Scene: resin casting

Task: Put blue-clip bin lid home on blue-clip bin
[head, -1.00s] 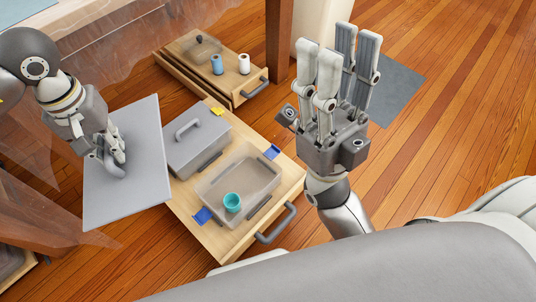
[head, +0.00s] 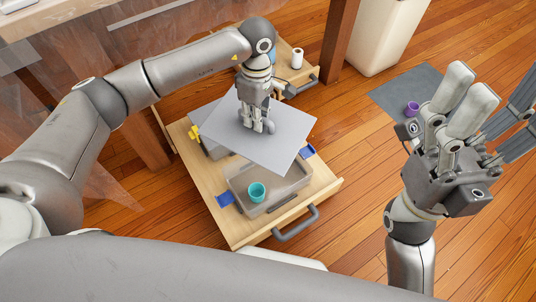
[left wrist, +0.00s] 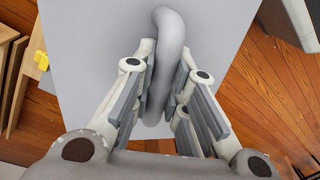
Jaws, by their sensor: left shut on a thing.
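The blue-clip bin lid (head: 285,150) is a flat grey panel with a raised handle. My left gripper (head: 257,128) is shut on that handle, which also shows between its fingers in the left wrist view (left wrist: 172,30). The lid is held in the air, tilted in the picture, and covers the back part of the blue-clip bin (head: 283,201) from view. The bin is a see-through grey box in an open wooden drawer, with blue clips at its left (head: 226,200) and right (head: 308,152). A teal cup (head: 257,191) shows in it. My right gripper (head: 487,95) is open and empty, at the right.
A second grey bin with a yellow clip (head: 194,132) sits behind, mostly hidden by the lid. The drawer (head: 240,232) has a grey handle (head: 297,224) in front. A purple cup (head: 412,108) stands on a grey mat (head: 390,97). Another drawer behind holds a white bottle (head: 297,58).

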